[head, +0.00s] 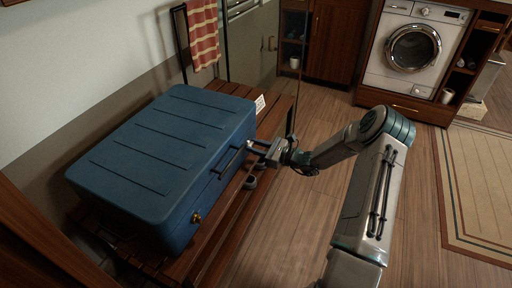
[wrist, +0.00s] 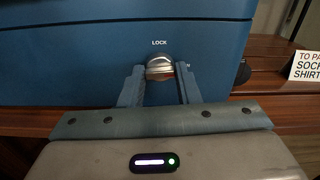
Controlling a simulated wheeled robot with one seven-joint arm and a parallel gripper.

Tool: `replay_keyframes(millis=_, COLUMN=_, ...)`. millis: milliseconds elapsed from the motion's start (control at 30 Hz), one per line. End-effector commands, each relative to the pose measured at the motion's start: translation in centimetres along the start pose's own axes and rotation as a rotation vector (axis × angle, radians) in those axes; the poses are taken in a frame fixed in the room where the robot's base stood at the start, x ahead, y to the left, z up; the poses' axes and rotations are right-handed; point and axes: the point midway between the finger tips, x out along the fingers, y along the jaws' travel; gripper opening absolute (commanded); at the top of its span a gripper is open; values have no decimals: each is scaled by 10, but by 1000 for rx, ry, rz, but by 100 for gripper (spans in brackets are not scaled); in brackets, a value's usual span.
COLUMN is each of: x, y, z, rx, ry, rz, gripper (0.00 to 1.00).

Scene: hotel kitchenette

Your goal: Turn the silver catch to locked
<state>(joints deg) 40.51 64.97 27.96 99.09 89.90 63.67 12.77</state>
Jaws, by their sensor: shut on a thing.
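A blue suitcase (head: 165,140) lies flat on a slatted wooden bench, lid closed. The round silver catch (wrist: 160,67) is on its front face, under the word LOCK in the wrist view. A raised bar crosses the catch roughly level, slightly tilted. My gripper (wrist: 160,85) is shut on the silver catch, one finger at each side. In the head view my gripper (head: 262,150) reaches the far right part of the front face and hides the catch. Small lettering right of the catch is mostly covered by a finger.
A dark carry handle (head: 232,160) and a brass-coloured catch (head: 196,217) are on the same face. A white sign card (wrist: 305,66) stands on the bench (wrist: 275,75) to the right. A striped towel (head: 204,35) hangs behind. The wooden floor at right is clear.

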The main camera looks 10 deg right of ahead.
Motion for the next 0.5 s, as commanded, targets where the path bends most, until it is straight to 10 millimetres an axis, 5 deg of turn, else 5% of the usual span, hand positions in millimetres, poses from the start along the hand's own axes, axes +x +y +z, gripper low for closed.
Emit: replay_keyframes(millis=500, x=-1, y=-1, z=-2, rx=-435, ry=2, rz=-2, gripper=6)
